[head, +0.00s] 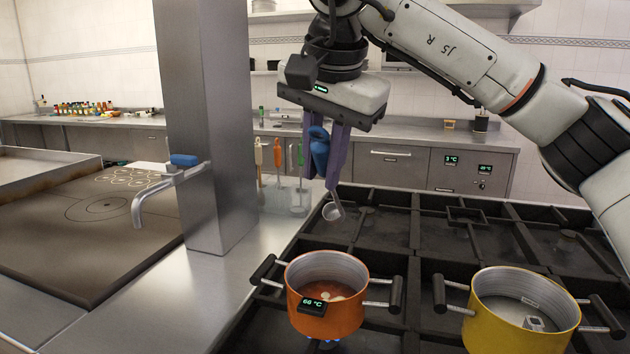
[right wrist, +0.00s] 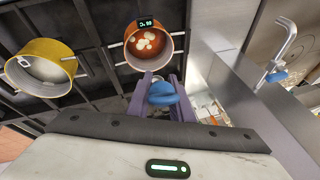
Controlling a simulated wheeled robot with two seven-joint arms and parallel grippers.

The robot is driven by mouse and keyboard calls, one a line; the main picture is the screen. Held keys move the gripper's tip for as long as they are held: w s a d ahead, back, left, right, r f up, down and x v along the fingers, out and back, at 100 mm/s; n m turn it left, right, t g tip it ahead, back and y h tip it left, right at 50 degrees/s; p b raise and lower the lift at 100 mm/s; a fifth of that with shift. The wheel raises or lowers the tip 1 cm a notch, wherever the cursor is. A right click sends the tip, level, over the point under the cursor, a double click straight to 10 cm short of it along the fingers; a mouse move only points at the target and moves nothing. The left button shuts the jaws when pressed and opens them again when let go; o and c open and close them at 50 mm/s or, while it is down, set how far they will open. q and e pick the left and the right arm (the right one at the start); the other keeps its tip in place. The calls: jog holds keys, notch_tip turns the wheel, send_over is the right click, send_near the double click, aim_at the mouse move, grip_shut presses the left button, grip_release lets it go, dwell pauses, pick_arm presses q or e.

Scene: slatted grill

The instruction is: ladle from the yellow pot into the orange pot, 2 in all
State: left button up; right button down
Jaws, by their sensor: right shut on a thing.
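My right gripper (head: 330,185) points down above the stove's back left part, with its purple fingers shut on the blue handle of a ladle (head: 319,150). The ladle's small metal bowl (head: 332,211) hangs below the fingers, behind and above the orange pot (head: 345,311). The blue handle also shows between the fingers in the right wrist view (right wrist: 163,94). The orange pot holds reddish-brown contents with pale pieces, and its display reads 66 °C. The yellow pot (head: 495,325) stands to its right, with a greyish inside and a small pale object in it. My left gripper is not in view.
Black grates (head: 400,240) surround the pots, and a blue flame shows under the orange pot. Several utensils (head: 278,160) with coloured handles hang behind the ladle. A steel column (head: 210,130) and a tap with a blue knob (head: 183,160) stand at left.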

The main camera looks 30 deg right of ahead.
jog(key=w+d+r+g+y, duration=0.2)
jog(key=w+d+r+y, duration=0.1)
jog(key=d+r, duration=0.1)
jog(key=shift+d+m, duration=0.15)
jog(key=shift+m, duration=0.15)
